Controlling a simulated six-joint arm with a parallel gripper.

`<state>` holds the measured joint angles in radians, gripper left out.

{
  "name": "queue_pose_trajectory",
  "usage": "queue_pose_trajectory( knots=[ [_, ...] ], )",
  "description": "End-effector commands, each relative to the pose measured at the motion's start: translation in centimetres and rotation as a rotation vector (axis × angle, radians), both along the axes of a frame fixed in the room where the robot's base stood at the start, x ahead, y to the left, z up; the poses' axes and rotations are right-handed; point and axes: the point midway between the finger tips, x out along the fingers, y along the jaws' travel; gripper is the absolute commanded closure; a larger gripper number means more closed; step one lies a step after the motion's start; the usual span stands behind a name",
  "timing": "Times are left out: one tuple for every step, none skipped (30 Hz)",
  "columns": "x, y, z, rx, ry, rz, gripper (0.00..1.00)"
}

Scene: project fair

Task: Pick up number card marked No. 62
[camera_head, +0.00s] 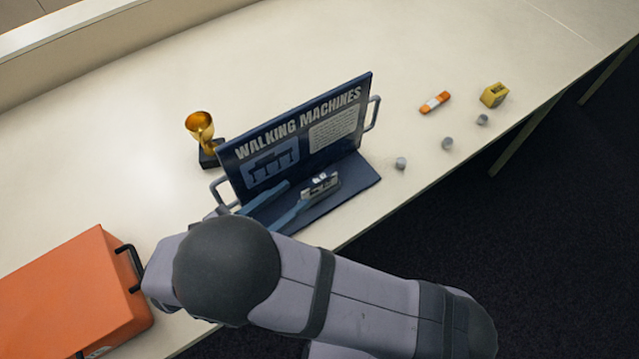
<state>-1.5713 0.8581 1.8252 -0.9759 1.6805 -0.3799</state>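My gripper (298,194) reaches in from the lower left, low over the ledge. Its two blue-grey fingers are spread apart, with their tips close to the card's left end. I cannot tell whether either finger touches the card. My arm hides the gripper's body and part of the board's lower left.
A gold trophy cup (203,138) stands left of the board. An orange case (70,300) is at lower left. The back of the table (290,50) is clear.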

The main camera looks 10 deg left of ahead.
Motion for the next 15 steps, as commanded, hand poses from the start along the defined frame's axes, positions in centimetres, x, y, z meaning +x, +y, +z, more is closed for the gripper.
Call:
queue_pose_trajectory(
  knots=[
    [0.4,-0.3,0.1,-0.002,0.000,-0.003,0.64],
    [0.5,-0.5,0.1,-0.002,0.000,-0.003,0.64],
    [0.6,-0.5,0.0,-0.001,0.001,-0.002,0.64],
    [0.7,-0.6,-0.1,-0.001,0.002,-0.002,0.64],
    [0.7,-0.6,-0.1,0.000,0.001,-0.002,0.64],
    [0.7,-0.6,-0.1,0.000,0.001,-0.001,0.64],
    [0.8,-0.6,-0.1,0.000,0.001,-0.002,0.64],
    [0.8,-0.7,-0.1,-0.001,0.002,-0.002,0.64],
    [1.0,-0.9,-0.1,-0.002,0.001,-0.003,0.64],
    [1.2,-1.0,-0.2,-0.003,0.001,-0.003,0.64],
    [1.4,-1.2,-0.2,-0.003,0.000,-0.004,0.64],
    [1.7,-1.5,-0.3,-0.003,0.001,-0.004,0.64],
    [2.0,-1.8,-0.4,-0.004,0.002,-0.004,0.64],
    [2.2,-2.1,-0.5,-0.005,0.001,-0.004,0.64],
    [2.6,-2.4,-0.7,-0.005,0.002,-0.005,0.64]
  ],
)
